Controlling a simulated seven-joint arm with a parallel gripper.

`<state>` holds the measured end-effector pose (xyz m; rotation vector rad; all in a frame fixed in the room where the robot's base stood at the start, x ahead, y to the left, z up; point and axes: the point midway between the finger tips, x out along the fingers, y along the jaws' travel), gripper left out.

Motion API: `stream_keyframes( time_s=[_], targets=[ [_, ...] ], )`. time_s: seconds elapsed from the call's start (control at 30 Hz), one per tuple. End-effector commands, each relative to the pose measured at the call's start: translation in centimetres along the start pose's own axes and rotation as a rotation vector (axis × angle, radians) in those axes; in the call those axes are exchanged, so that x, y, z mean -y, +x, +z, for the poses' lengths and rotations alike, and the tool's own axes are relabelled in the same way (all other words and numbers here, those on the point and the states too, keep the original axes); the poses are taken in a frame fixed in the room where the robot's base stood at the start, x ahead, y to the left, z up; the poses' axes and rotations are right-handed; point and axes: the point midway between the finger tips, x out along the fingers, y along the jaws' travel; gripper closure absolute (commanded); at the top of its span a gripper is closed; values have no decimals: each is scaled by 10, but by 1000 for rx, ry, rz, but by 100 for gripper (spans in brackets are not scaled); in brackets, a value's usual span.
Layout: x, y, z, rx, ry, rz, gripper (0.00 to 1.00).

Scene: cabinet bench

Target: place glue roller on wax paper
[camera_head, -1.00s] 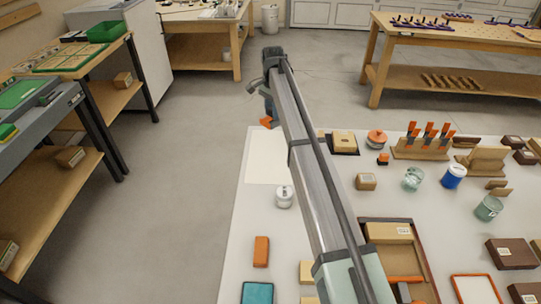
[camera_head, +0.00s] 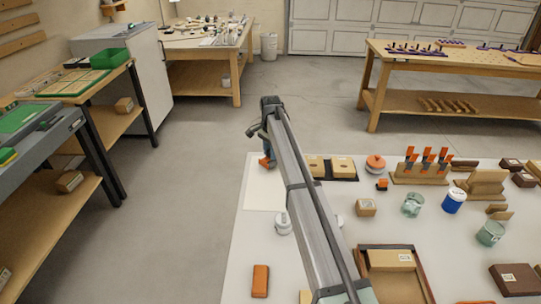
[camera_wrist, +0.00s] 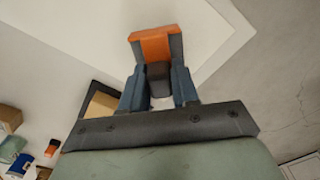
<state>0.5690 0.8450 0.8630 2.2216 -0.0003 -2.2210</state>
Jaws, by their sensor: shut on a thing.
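The wax paper (camera_head: 262,192) is a pale flat sheet at the left back of the white bench. It also shows as a broad white sheet in the wrist view (camera_wrist: 75,22). My gripper (camera_head: 266,150) is over the sheet's back edge. In the wrist view my gripper (camera_wrist: 158,85) has its blue-grey fingers closed around a dark grey part of the glue roller. The glue roller's orange end (camera_wrist: 152,46) sticks out beyond the fingertips, over the white sheet. In the head view the glue roller (camera_head: 267,162) is a small orange patch; I cannot tell whether it touches the paper.
Two tan blocks on a dark tray (camera_head: 342,168) stand just right of the gripper. A white-lidded jar (camera_head: 283,225) is in front of the paper and an orange block (camera_head: 260,281) is nearer. A rack of orange-handled tools (camera_head: 420,172) stands farther right.

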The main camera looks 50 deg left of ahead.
Motion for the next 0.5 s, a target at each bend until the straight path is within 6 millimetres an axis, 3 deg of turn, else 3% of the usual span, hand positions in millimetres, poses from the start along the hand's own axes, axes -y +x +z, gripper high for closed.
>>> stream_keyframes(
  time_s=[0.13,0.5],
  targets=[
    [0,15,0,0,0,0,100],
    [0,18,0,0,0,0,100]
  ],
)
